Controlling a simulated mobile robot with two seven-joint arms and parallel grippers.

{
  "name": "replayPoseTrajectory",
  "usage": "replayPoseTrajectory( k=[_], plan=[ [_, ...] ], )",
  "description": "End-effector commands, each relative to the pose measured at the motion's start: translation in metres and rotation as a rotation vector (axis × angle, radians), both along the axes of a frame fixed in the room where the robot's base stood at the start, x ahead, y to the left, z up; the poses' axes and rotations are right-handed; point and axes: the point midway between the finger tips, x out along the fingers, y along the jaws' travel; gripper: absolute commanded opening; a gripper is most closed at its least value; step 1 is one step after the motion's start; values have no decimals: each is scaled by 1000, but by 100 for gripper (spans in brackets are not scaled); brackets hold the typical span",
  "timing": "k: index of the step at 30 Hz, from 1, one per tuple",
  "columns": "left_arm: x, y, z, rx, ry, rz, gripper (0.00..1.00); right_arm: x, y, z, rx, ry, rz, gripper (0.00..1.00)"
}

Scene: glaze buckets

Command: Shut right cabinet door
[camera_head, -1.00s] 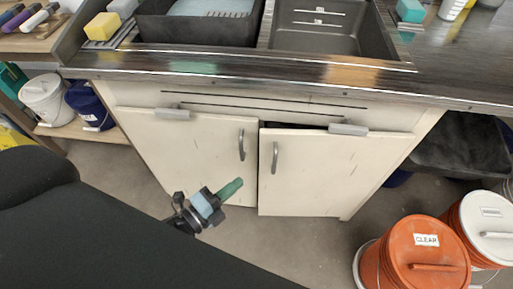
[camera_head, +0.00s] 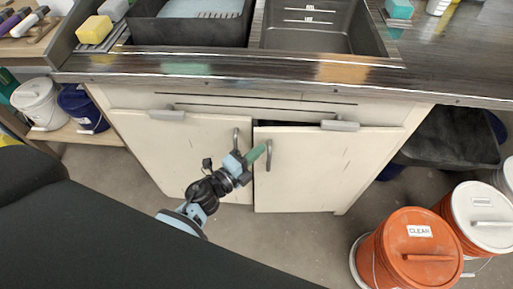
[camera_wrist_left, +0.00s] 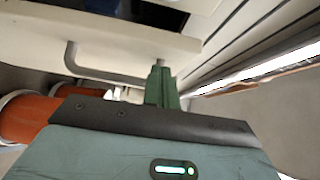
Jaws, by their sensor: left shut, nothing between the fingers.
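The white right cabinet door (camera_head: 325,170) stands slightly ajar under the counter, with a dark gap along its top edge. Its grey bar handle (camera_head: 268,155) is near its left edge. My left gripper (camera_head: 257,153) is shut and empty, its green fingertips just left of that handle, by the seam between the doors. In the left wrist view the shut green fingers (camera_wrist_left: 162,85) are close to the door and beside a handle (camera_wrist_left: 100,72); I cannot tell whether they touch. My right gripper is not in view.
The left cabinet door (camera_head: 180,150) is beside it. The counter edge (camera_head: 230,80) overhangs both doors. An orange bucket (camera_head: 400,240) and a white-lidded bucket (camera_head: 482,210) stand on the floor at the right. A white bucket (camera_head: 38,102) and a blue one (camera_head: 82,107) sit at the left.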

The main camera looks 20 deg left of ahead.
Motion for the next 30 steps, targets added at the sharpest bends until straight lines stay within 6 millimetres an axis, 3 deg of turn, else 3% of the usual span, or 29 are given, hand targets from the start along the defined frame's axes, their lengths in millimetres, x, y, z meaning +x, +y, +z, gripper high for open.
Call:
replayPoseTrajectory(
  k=[17,24,30],
  plan=[
    [12,5,0,0,0,-1,0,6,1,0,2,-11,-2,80],
    [44,19,-2,1,1,-2,0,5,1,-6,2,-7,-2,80],
    [58,27,0,1,1,5,0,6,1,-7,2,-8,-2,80]
  ],
)
